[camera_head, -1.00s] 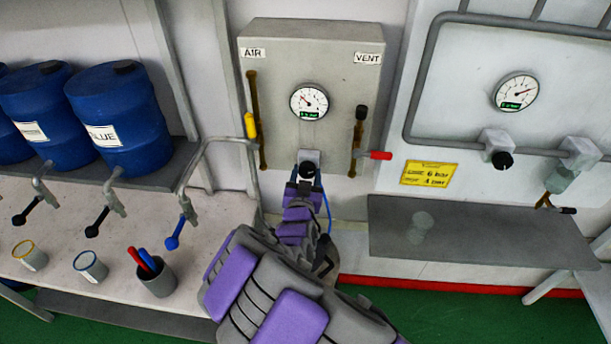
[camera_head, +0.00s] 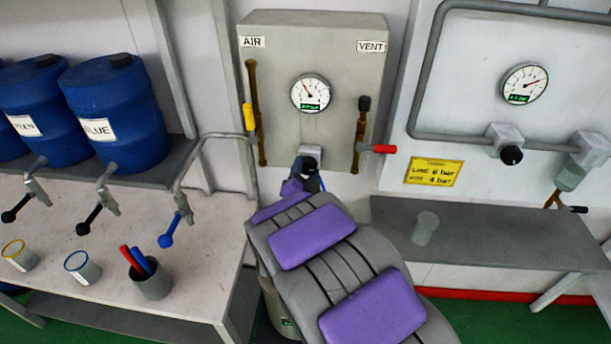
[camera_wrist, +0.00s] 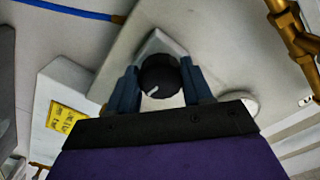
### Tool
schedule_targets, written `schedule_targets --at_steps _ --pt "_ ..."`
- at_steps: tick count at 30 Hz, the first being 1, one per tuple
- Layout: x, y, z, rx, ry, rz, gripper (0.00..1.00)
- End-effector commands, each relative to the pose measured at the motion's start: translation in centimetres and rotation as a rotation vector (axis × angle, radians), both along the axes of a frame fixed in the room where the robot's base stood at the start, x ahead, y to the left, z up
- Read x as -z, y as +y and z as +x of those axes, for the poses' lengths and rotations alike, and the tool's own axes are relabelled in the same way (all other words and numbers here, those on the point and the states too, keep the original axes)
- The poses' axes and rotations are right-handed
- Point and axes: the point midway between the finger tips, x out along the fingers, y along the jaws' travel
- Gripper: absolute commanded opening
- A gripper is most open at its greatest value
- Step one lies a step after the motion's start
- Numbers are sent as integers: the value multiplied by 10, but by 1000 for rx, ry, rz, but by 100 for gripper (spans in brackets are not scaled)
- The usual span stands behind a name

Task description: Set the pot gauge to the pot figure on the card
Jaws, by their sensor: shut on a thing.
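The needle points to the upper left; the readout is too small to read. Below the gauge is a black knob (camera_wrist: 160,76) with a white pointer mark. My gripper (camera_wrist: 160,88) is shut on this knob, one finger on each side.
A yellow-handled valve (camera_head: 249,118) is left of the gauge, a red-handled valve (camera_head: 378,149) right. A second gauge (camera_head: 525,83) and black knob (camera_head: 511,155) are on the right panel. A grey shelf (camera_head: 480,240) holds a clear cup (camera_head: 425,228). Blue drums (camera_head: 115,112) stand left.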

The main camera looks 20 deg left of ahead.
Motion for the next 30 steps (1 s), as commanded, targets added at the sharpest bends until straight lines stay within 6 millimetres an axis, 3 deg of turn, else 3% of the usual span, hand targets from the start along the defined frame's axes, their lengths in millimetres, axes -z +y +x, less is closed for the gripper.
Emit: schedule_targets --at_steps 17,18,25,30 --pt "1 0 1 2 10 37 20" --pt "1 0 1 2 10 37 52" --pt "0 0 0 1 9 37 74" --pt "-1 -1 0 1 8 38 76"
